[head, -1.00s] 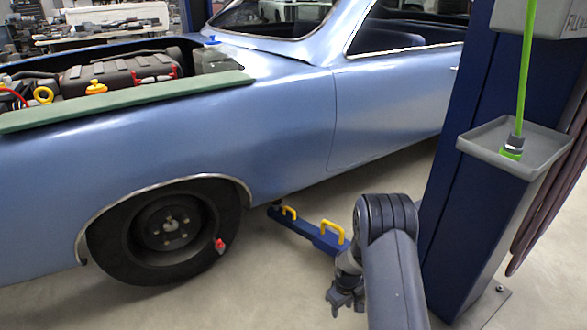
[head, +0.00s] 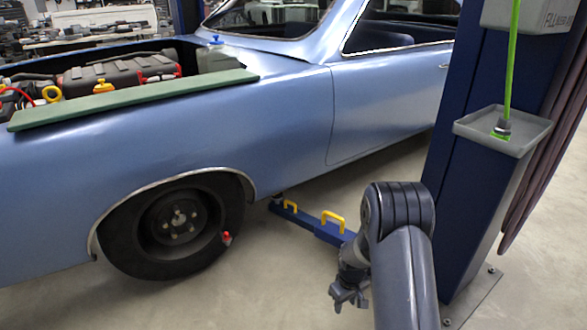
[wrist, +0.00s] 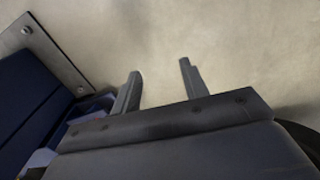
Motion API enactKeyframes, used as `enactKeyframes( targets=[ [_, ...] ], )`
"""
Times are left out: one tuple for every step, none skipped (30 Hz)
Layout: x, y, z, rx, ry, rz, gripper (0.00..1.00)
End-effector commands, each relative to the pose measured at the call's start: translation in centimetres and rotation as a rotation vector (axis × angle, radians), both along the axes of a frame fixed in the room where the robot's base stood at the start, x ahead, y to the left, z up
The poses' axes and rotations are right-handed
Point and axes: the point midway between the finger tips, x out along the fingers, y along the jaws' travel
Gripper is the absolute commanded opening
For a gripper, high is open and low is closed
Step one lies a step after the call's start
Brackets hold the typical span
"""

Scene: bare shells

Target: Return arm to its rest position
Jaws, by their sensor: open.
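Bare floor (wrist: 225,45) lies beyond the fingertips. My gripper touches nothing that I can see.
The blue lift post (head: 462,180) stands right of my arm, with a grey tray (head: 500,133) and a green hose (head: 512,70). The post's base plate (wrist: 45,45) shows in the wrist view. A lift arm (head: 312,222) and the blue car (head: 290,120) are behind.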

Motion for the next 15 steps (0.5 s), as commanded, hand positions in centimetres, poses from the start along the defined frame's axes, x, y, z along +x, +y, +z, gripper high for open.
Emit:
enactKeyframes(
  targets=[
    [-0.2,-0.1,0.8,0.0,-0.004,-0.009,0.42],
    [-0.4,-0.1,1.3,-0.001,-0.004,-0.015,0.42],
    [-0.6,-0.2,1.8,-0.001,-0.004,-0.023,0.42],
    [-0.8,-0.2,2.3,-0.001,-0.004,-0.029,0.42],
    [-0.9,-0.2,2.7,-0.002,-0.005,-0.035,0.42],
    [-1.2,-0.3,3.2,-0.002,-0.005,-0.042,0.42],
    [-1.4,-0.3,3.6,-0.001,-0.006,-0.048,0.42],
    [-1.6,-0.3,4.0,-0.002,-0.006,-0.054,0.42],
    [-1.8,-0.4,4.6,-0.002,-0.007,-0.062,0.42],
    [-2.0,-0.4,4.9,-0.002,-0.007,-0.068,0.42],
    [-2.2,-0.5,5.3,-0.003,-0.009,-0.074,0.42],
    [-2.5,-0.5,5.8,-0.002,-0.008,-0.08,0.42],
    [-2.7,-0.5,6.1,-0.003,-0.008,-0.086,0.42],
    [-2.9,-0.6,6.5,-0.003,-0.008,-0.091,0.42],
    [-3.1,-0.6,6.8,-0.003,-0.008,-0.098,0.42]
  ],
)
